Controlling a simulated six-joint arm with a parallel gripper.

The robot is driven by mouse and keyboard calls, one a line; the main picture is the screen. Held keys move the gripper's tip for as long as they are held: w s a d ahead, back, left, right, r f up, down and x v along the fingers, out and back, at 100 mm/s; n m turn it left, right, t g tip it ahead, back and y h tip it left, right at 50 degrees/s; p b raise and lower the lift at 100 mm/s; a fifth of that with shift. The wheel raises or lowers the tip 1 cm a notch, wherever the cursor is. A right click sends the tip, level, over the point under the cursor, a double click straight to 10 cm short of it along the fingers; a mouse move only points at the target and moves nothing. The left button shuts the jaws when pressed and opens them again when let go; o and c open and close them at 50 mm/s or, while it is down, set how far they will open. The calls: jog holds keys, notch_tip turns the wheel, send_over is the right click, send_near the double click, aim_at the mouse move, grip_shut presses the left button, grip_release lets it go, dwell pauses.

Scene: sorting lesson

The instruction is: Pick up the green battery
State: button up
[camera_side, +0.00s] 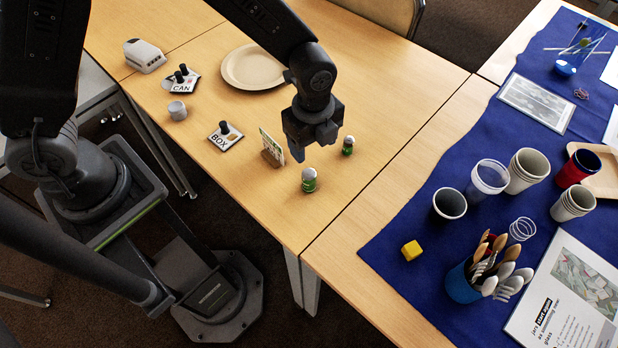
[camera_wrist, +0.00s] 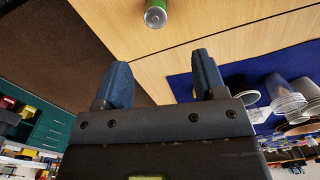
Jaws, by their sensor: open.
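Two small green cylinders with pale tops stand upright on the wooden table (camera_side: 385,130) in the side view. The nearer green battery (camera_side: 309,182) is below my gripper (camera_side: 314,143). The farther green cylinder (camera_side: 348,147) is to the gripper's right; I cannot tell its exact kind. In the wrist view, one green cylinder (camera_wrist: 155,15) shows at the top edge, partly cut off, beyond the fingertips. My gripper (camera_wrist: 160,70) has its two blue-grey fingers wide apart with nothing between them. It is above the table and apart from both cylinders.
A card in a wooden holder (camera_side: 271,157) stands just left of my gripper. Labelled plates marked BOX (camera_side: 225,136) and CAN (camera_side: 181,82), a grey cup (camera_side: 177,110) and a paper plate (camera_side: 252,68) lie farther left. Cups and cutlery stand on the blue cloth (camera_side: 400,225) at right.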

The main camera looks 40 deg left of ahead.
aim_at(309, 173)
notch_tip(309, 173, down, 9)
jog(key=shift+r, duration=0.2)
jog(key=shift+s+a+f, duration=0.1)
jog(key=shift+a+f, duration=0.05)
jog(key=shift+f, duration=1.2)
jog(key=shift+s+a+f, duration=0.1)
jog(key=shift+a+f, duration=0.05)
jog(key=shift+f, duration=1.15)
jog(key=shift+c, duration=0.2)
jog(key=c, duration=1)
